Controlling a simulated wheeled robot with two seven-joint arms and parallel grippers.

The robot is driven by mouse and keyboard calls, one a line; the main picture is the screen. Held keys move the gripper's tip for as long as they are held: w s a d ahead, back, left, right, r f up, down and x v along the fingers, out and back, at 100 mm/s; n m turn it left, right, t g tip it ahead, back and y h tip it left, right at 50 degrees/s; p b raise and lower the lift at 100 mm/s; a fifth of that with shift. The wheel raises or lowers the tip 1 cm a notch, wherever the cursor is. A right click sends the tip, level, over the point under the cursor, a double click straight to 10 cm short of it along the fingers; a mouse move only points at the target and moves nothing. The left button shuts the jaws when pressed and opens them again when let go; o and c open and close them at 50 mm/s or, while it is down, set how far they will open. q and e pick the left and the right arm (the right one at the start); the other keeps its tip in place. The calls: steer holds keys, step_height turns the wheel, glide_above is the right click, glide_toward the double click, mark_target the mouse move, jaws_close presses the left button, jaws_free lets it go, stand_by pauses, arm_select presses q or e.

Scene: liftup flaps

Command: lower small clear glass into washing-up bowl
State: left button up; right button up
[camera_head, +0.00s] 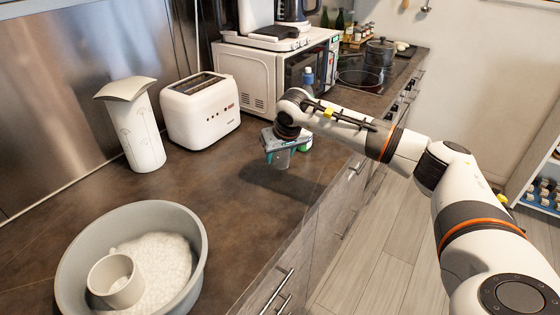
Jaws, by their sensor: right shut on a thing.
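The washing-up bowl (70,262) is a round grey tub on the counter at the lower left. It holds white foam (165,262) and a pale mug (117,281). My right gripper (279,155) is above the counter's front part, to the right of the bowl and well apart from it. It is shut on a small, see-through greyish glass (278,161), which is partly hidden by the fingers and hard to make out. My left gripper is out of view.
Counter (225,195) between bowl and gripper is clear.

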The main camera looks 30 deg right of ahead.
steer(key=r, duration=0.7)
steer(key=shift+a+r, duration=0.25)
steer(key=s+a+r, duration=0.1)
steer(key=s+a, duration=0.3)
steer(key=a, duration=0.7)
steer(key=s+a+r, duration=0.2)
steer(key=s+a, duration=0.2)
steer(key=a, duration=0.7)
steer(key=s+a+r, duration=0.1)
steer(key=s+a, duration=0.3)
steer(key=a, duration=0.8)
steer(key=shift+s+r, duration=0.15)
steer(key=shift+r, duration=0.15)
steer(key=shift+w, duration=0.4)
